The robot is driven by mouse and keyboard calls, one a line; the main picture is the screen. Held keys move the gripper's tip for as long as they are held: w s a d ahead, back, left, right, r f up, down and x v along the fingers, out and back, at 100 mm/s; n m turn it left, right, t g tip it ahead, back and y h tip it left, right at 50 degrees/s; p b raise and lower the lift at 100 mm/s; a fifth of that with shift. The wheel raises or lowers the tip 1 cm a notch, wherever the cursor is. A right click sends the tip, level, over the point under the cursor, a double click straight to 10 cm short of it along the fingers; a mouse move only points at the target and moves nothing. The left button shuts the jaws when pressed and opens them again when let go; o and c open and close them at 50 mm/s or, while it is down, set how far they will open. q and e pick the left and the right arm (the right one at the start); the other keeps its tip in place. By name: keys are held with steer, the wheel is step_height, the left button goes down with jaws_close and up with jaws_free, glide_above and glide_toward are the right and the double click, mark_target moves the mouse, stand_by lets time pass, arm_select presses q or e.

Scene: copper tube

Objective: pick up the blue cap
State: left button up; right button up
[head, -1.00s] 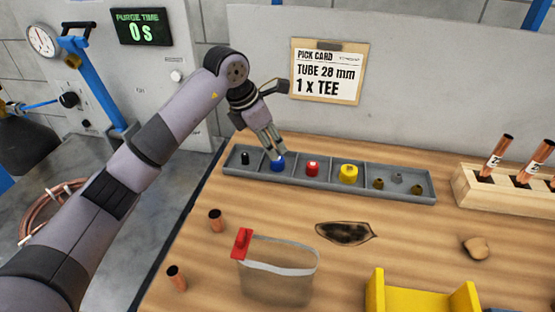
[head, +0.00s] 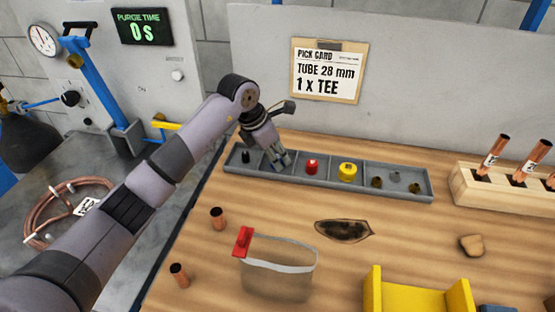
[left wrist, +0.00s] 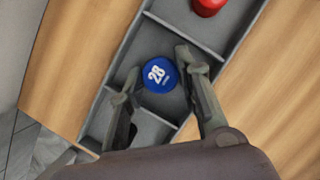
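The blue cap (left wrist: 160,74), marked 28, sits in a compartment of the grey divided tray (head: 322,184). In the head view it is hidden behind my left gripper (head: 278,163), which points down into the tray. In the left wrist view my left gripper (left wrist: 158,70) is open, with one finger on either side of the cap. The right finger is close to the cap's edge; I cannot tell whether it touches. My right gripper is not in view.
The tray also holds a black cap (head: 245,156), a red cap (head: 311,167), a yellow cap (head: 347,171) and small fittings (head: 394,178). A clear bag (head: 278,275), a yellow fixture (head: 415,298) and a wooden tube rack (head: 490,196) stand nearby.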

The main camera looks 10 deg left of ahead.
arm_select(q)
steer(key=shift+c, duration=0.8)
steer(key=shift+r, duration=0.1)
